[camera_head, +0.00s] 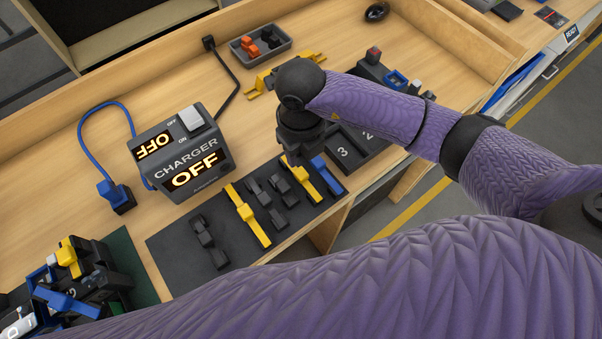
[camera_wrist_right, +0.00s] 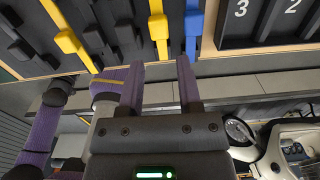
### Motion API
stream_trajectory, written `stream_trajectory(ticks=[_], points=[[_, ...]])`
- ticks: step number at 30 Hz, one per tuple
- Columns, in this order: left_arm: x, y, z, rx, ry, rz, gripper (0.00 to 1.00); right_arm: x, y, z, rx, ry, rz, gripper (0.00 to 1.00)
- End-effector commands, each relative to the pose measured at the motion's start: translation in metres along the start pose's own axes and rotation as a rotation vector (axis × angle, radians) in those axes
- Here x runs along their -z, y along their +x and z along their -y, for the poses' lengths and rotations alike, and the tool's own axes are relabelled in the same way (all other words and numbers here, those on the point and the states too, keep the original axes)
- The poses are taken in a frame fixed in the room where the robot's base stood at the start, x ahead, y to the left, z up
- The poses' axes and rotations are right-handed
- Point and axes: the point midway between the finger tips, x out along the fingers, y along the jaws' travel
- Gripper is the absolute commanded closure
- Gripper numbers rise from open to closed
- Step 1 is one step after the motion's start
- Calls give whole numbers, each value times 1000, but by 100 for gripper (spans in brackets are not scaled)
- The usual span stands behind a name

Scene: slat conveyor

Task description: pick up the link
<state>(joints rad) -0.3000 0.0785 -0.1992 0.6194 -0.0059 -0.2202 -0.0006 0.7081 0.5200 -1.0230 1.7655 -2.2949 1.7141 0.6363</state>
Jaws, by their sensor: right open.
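A dark mat (camera_head: 178,248) on the bench bears a row of link-like pieces: a dark grey one (camera_head: 209,243) at the left, a long yellow one (camera_head: 247,214), more dark grey ones (camera_head: 271,203), a second yellow one (camera_head: 304,179) and a blue one (camera_head: 328,173). I cannot tell which is the link meant. My right gripper (camera_head: 297,156) is over the mat's far right end, its fingertips largely hidden. In the right wrist view my right gripper (camera_wrist_right: 157,82) is open and empty, with the yellow piece (camera_wrist_right: 158,28) and blue piece (camera_wrist_right: 193,30) beyond its fingers.
A charger box (camera_head: 184,155) reading OFF stands behind the mat. A numbered dark tray (camera_head: 345,152) adjoins it at right. A grey bin (camera_head: 261,45) and yellow part (camera_head: 262,84) lie farther back. A blue-and-yellow assembly (camera_head: 75,280) stands at lower left.

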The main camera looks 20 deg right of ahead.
Motion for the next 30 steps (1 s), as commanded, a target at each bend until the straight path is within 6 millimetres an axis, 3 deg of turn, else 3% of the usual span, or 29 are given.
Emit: stream_trajectory(ticks=[12, 21, 27, 30], points=[[-2, 9, 3, 5, 4, 3, 41, 1, 79, -1, -6, -3, -3, 56], [-3, 10, 7, 12, 7, 6, 41, 1, 88, -1, -8, -5, 0, 56], [-4, 10, 8, 13, 6, 6, 41, 1, 88, -1, -8, -5, 0, 98], [-4, 10, 8, 12, 6, 7, 41, 1, 88, -1, -8, -5, 0, 100]])
